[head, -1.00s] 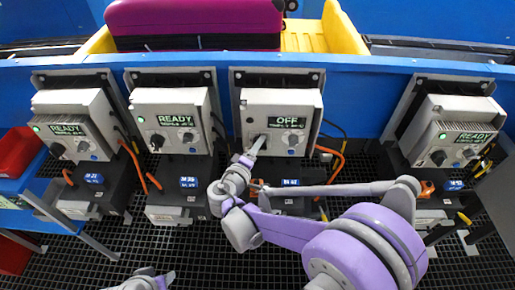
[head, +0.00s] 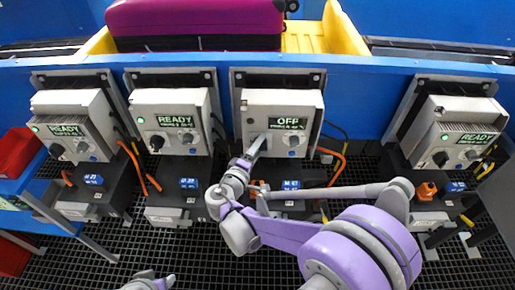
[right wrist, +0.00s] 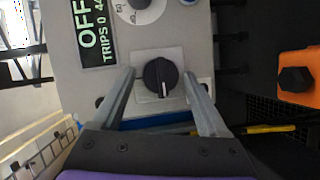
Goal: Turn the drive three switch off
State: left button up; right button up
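The third drive box from the left (head: 255,105) has a green-lit display reading OFF (head: 288,123). In the right wrist view the same display (right wrist: 95,35) reads OFF, with a smaller TRIPS line. Its black rotary switch (right wrist: 160,76) sits on a pale square plate, with a white mark toward the bottom of the picture. My right gripper (right wrist: 159,75) is open, one finger on each side of the switch with gaps visible. In the head view this gripper (head: 259,139) hides the switch. My left gripper (head: 156,277) shows only partly at the bottom edge.
Three other drive boxes, far left (head: 65,108), second (head: 170,105) and far right (head: 462,118), display READY. Orange cables (head: 138,168) hang beside the boxes. A red bin (head: 17,152) is at left. Dark grating lies below.

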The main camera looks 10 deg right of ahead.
jog(key=shift+o, duration=0.3)
pick_arm(q)
jog(key=shift+r+p, duration=0.3)
jog(key=shift+r, duration=0.05)
pick_arm(e)
jog(key=v, duration=1.1)
jog(key=shift+w, duration=0.1)
jog(key=s+d+f+m+g+y, duration=0.4)
jog(key=s+d+g, duration=0.4)
jog(key=d, duration=0.4)
jog(key=s+a+f+m+y, duration=0.1)
jog(key=s+f+m+y, duration=0.15)
jog(key=s, duration=0.35)
jog(key=s+f+m+y, duration=0.1)
jog(key=s+m+y, duration=0.15)
jog(key=s, duration=0.45)
pick_arm(q)
notch_tip(320, 180, up, 14)
jog(key=w+p, duration=0.2)
jog(key=p, duration=1)
jog(key=shift+t+p, duration=0.3)
pick_arm(e)
notch_tip(320, 180, up, 14)
jog(key=w+y, duration=0.1)
jog(key=w, duration=0.1)
jog(key=shift+w+a+n, duration=0.15)
jog(key=shift+a+n, duration=0.15)
jog(key=shift+a, duration=0.05)
